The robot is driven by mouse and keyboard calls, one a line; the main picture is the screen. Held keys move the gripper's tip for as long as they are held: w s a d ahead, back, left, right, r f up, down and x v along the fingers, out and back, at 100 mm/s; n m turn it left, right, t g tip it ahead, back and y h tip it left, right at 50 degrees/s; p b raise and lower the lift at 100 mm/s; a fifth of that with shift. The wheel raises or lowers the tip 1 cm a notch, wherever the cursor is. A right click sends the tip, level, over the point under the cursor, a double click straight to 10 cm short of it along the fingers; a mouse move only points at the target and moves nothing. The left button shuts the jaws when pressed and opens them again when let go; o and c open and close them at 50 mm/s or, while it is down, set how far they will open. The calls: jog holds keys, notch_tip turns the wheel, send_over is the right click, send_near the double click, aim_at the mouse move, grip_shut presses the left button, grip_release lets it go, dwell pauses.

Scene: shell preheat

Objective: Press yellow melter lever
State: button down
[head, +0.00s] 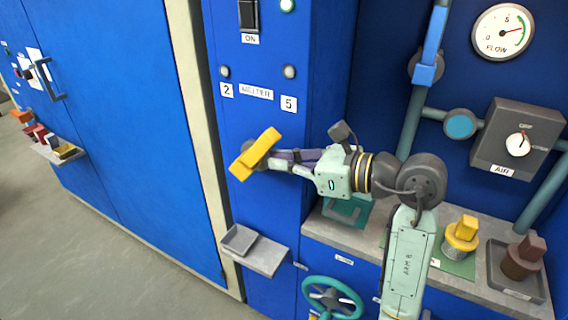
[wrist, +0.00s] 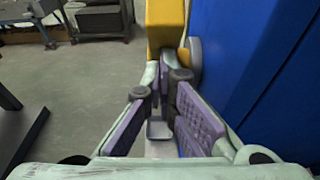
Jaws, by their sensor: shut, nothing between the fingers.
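The yellow melter lever (head: 255,153) sticks out from the blue melter column (head: 260,125), below the MELTER label and the plates 2 and 5. Its bar slants from lower left to upper right in the head view. In the wrist view the yellow lever (wrist: 165,25) is at the top centre, just beyond the fingertips. My gripper (head: 272,160) is shut and empty, with its tips at the lever's right side. I cannot tell whether they touch it. My gripper also shows in the wrist view (wrist: 165,68), with purple finger pads.
A small grey tray (head: 238,240) sits on a ledge below the lever. A teal handwheel (head: 332,298) is at the lower middle. Yellow-topped and brown-topped pieces stand on the right bench (head: 370,243). A blue cabinet (head: 110,110) is at left; the floor before it is clear.

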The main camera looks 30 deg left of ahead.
aim_at(275, 138)
jog(key=a+r, duration=0.1)
jog(key=a+r+h+p, duration=0.1)
jog(key=a+r+h, duration=0.1)
jog(key=r, duration=0.1)
jog(key=shift+r, duration=0.1)
jog(key=a+h, duration=0.1)
jog(key=a+r+h+p, duration=0.1)
jog(key=h, duration=0.1)
jog(key=shift+p, duration=0.3)
jog(key=shift+a+r+h, duration=0.15)
jog(key=shift+a+h, duration=0.3)
jog(key=shift+h, duration=0.05)
jog(key=shift+a, duration=0.75)
jog(key=shift+a+r+h, duration=0.1)
jog(key=shift+a+h, duration=0.6)
jog(key=shift+h, duration=0.2)
jog(key=shift+a+b, duration=0.6)
jog(key=shift+a, duration=0.55)
